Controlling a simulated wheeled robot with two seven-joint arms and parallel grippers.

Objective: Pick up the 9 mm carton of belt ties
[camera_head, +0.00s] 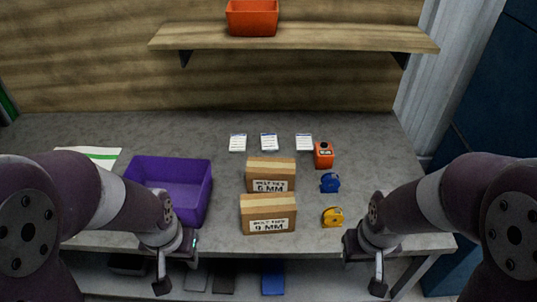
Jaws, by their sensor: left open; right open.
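The brown carton marked 9 MM (268,213) stands near the front edge of the grey bench, in the middle of the head view. A second carton, marked with a number that looks like 6 MM (270,174), stands just behind it. My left gripper (172,272) is open and empty, in front of the bench edge and left of the 9 mm carton. My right gripper (372,272) is open and empty, in front of the bench edge and right of the carton. Both are well apart from it.
A purple bin (170,180) stands left of the cartons. A yellow tape dispenser (333,217), a blue one (330,182) and an orange device (323,155) stand to the right. White cards (268,142) lie behind. An orange bin (252,18) sits on the wooden shelf (300,38).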

